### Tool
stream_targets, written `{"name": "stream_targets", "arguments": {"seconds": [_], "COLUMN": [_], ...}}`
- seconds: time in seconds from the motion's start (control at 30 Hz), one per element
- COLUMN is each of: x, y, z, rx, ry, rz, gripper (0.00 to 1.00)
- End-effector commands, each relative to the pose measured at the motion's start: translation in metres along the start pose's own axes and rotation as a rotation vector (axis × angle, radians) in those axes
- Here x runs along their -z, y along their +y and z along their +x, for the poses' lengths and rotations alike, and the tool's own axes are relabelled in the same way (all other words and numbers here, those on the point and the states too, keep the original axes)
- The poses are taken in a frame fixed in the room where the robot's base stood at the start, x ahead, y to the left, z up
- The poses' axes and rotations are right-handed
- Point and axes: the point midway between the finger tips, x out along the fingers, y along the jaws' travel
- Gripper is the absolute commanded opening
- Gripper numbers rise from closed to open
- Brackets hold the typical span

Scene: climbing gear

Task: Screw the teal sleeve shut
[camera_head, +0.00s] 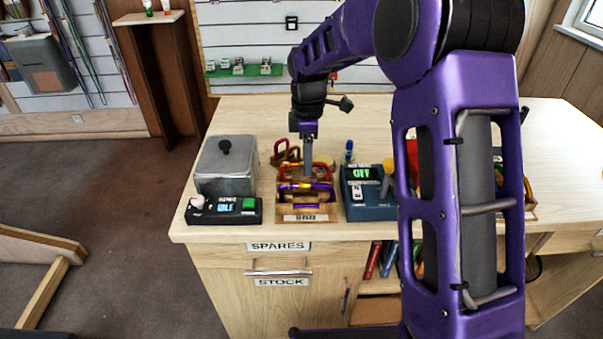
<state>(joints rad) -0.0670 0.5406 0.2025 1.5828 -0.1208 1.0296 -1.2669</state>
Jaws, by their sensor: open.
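My gripper (308,172) points straight down over a wooden tray (306,217) on the counter. It is open, and its fingers come down among the carabiners there. An orange-red carabiner (291,167) lies across the tray beside the fingers. A purple carabiner (297,187) lies nearer the tray's front. A dark red carabiner (283,146) shows at the back of the tray. I cannot make out a teal sleeve; it is too small to tell or hidden behind the fingers. I cannot tell whether the fingers touch anything.
A grey metal box (225,170) with a knob lid and a black device (225,211) with a lit display stand left of the tray. A dark blue device (365,206) with a green display stands close on the right. My arm hides much of the counter's right side. The counter (250,115) behind is clear.

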Motion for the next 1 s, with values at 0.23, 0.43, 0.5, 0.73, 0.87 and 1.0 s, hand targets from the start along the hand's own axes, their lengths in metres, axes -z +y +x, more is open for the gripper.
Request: {"name": "stream_targets", "arguments": {"seconds": [0.23,0.43,0.5,0.73,0.87,1.0], "x": [0.000,0.000,0.000,0.000,0.000,0.000], "y": [0.000,0.001,0.002,0.006,0.009,0.012], "z": [-0.004,-0.004,-0.004,-0.004,-0.004,-0.004], "rx": [0.001,0.001,0.000,0.001,0.001,0.001], "ry": [0.000,0.000,0.000,0.000,0.000,0.000], "rz": [0.000,0.000,0.000,0.000,0.000,0.000], "gripper": [0.55,0.55,0.55,0.55,0.55,0.55]}}
